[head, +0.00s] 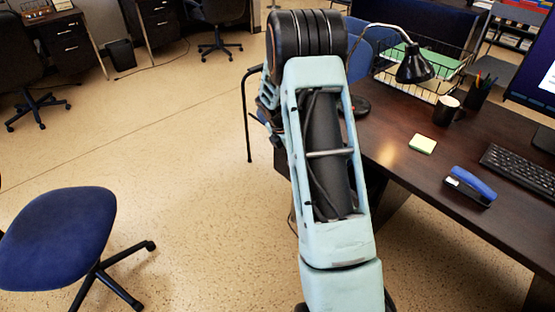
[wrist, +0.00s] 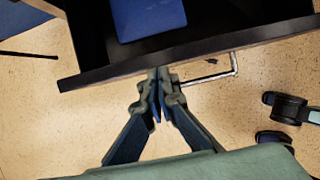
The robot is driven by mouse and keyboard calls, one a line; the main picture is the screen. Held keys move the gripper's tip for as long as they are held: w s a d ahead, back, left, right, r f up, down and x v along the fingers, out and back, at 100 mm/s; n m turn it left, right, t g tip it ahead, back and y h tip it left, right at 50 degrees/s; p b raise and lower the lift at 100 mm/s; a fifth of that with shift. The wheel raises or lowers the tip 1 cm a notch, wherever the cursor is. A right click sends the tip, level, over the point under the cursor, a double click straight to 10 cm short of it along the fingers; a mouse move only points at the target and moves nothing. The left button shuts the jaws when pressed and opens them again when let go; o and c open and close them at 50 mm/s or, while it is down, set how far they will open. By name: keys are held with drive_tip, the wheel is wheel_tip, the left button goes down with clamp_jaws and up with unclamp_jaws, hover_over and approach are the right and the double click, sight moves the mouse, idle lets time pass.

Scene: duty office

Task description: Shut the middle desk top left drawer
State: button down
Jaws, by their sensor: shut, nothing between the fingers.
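In the wrist view an open dark drawer (wrist: 85,77) spans the top, seen from above. A flat blue item lies inside it (wrist: 148,18). A thin metal handle (wrist: 235,64) sticks out from the drawer front, right of my fingers. My gripper (wrist: 157,78) is shut and empty, its fingertips at the outer side of the drawer front; I cannot tell whether they touch it. In the head view the desk (head: 400,165) stands at the right. My arm hides most of its left end there, including my gripper and most of the drawer.
On the desk are a black lamp (head: 415,66), a wire tray, a mug (head: 446,110), sticky notes (head: 422,144), a blue stapler (head: 470,187) and a keyboard (head: 520,170). A blue office chair (head: 55,238) stands at the lower left. The floor between is open.

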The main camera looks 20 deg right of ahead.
drive_tip(key=w+d+p, duration=0.3)
drive_tip(key=d, duration=0.6)
drive_tip(key=shift+d, duration=0.25)
drive_tip(key=shift+w+a, duration=0.1)
